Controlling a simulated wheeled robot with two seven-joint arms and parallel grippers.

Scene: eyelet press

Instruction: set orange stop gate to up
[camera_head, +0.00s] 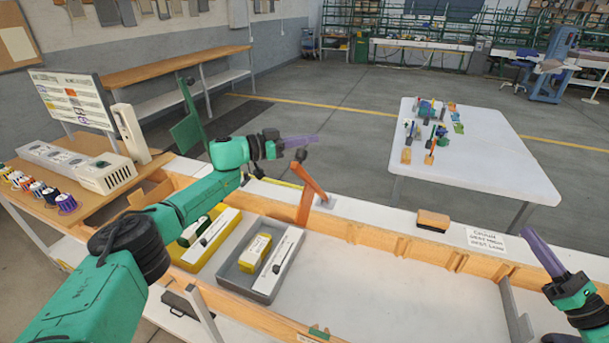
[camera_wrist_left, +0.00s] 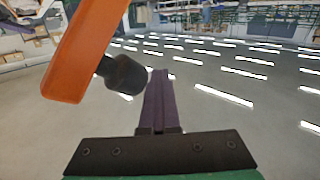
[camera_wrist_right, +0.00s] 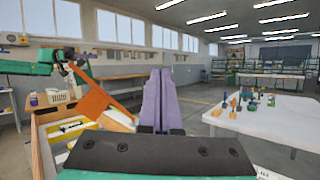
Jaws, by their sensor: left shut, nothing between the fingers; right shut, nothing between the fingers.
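The orange stop gate (camera_head: 311,181) stands at the far edge of the workbench, and its bar is tilted, with the raised end toward the left. A dark knob (camera_head: 300,155) sits at its raised end. My left gripper (camera_head: 316,139) is shut and empty, just above and beside the knob. In the left wrist view the gate (camera_wrist_left: 85,45) and dark knob (camera_wrist_left: 122,75) are close to the left of the purple fingers (camera_wrist_left: 158,73); contact cannot be told. The tilted gate also shows in the right wrist view (camera_wrist_right: 93,103). My right gripper (camera_head: 526,232) is shut and empty at the right.
A brush-like block (camera_head: 433,221) and a label card (camera_head: 486,240) lie on the far ledge. A white table (camera_head: 480,165) with small parts stands beyond. The bench's right middle is clear.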

